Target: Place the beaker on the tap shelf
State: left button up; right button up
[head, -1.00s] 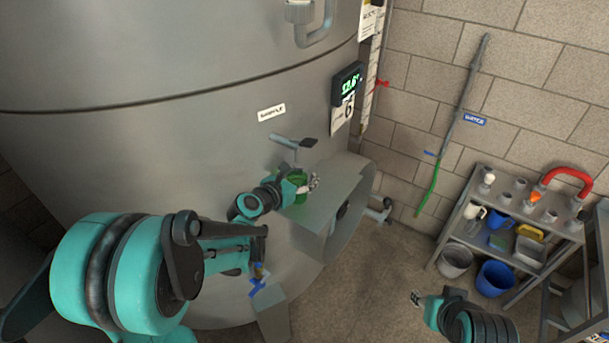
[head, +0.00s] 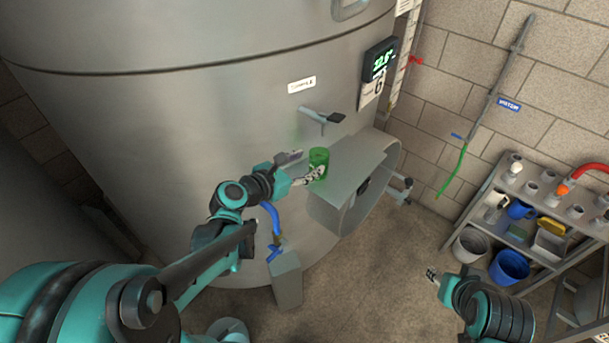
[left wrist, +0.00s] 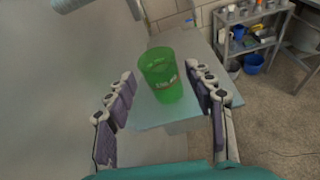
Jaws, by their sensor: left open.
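The green beaker (head: 319,160) stands upright on the grey tap shelf (head: 352,172), below the sample tap (head: 322,117) on the steel tank. My left gripper (head: 312,176) is at the shelf's left edge. In the left wrist view its fingers (left wrist: 160,84) are spread apart, with a gap between each finger and the beaker. My right gripper (head: 432,275) hangs over the floor at the lower right, small in the head view, and its jaws are unclear.
The tank (head: 200,130) fills the left and middle. A rack (head: 540,210) with cups, buckets and a red hose stands at the right. A blue-handled valve (head: 276,252) sits below my left arm. The floor (head: 370,280) between tank and rack is open.

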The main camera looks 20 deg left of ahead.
pick_arm(q)
jog(key=s+d+f+m+g+y, duration=0.35)
jog(key=s+m, duration=0.55)
jog(key=m, duration=0.8)
jog(key=s+a+m+g+y, duration=0.1)
jog(key=s+m+g, duration=0.1)
jog(key=s+m, duration=0.6)
jog(key=m, duration=0.5)
jog(key=shift+f+m+g, duration=0.2)
jog(key=shift+m+g, duration=0.15)
jog(key=shift+m, duration=0.05)
jog(key=shift+a+f+y, duration=0.1)
jog(key=shift+y, duration=0.15)
notch_tip(320, 180, down, 13)
jog(key=b, duration=1.3)
